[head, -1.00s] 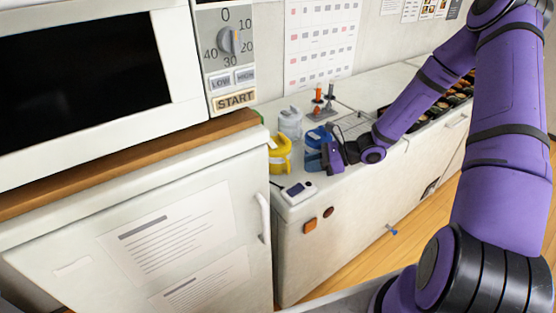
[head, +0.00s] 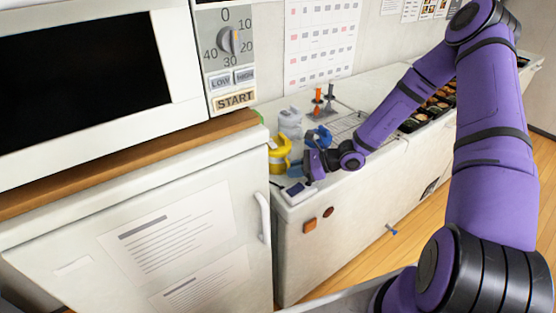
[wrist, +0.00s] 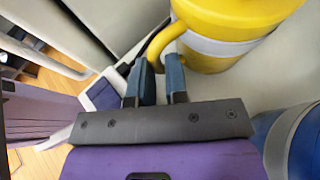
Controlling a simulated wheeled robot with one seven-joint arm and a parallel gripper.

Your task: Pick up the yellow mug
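The yellow mug (head: 279,157) stands on the white counter beside the microwave cabinet, and it fills the top right of the wrist view (wrist: 225,30). It has a pale grey band, and its handle (wrist: 157,47) points toward my gripper. My gripper (head: 296,164) is just right of the mug in the head view. In the wrist view its two fingers (wrist: 158,80) are apart, with the handle's curve at their tips and showing between them. The right fingertip appears to be by the handle's opening. Whether the fingers touch the handle cannot be told.
A blue mug (head: 319,137) stands close behind my gripper and shows at the lower right of the wrist view (wrist: 290,140). A white mug (head: 290,123) is behind the yellow one. A small white device with a dark screen (head: 297,190) lies at the counter's front edge.

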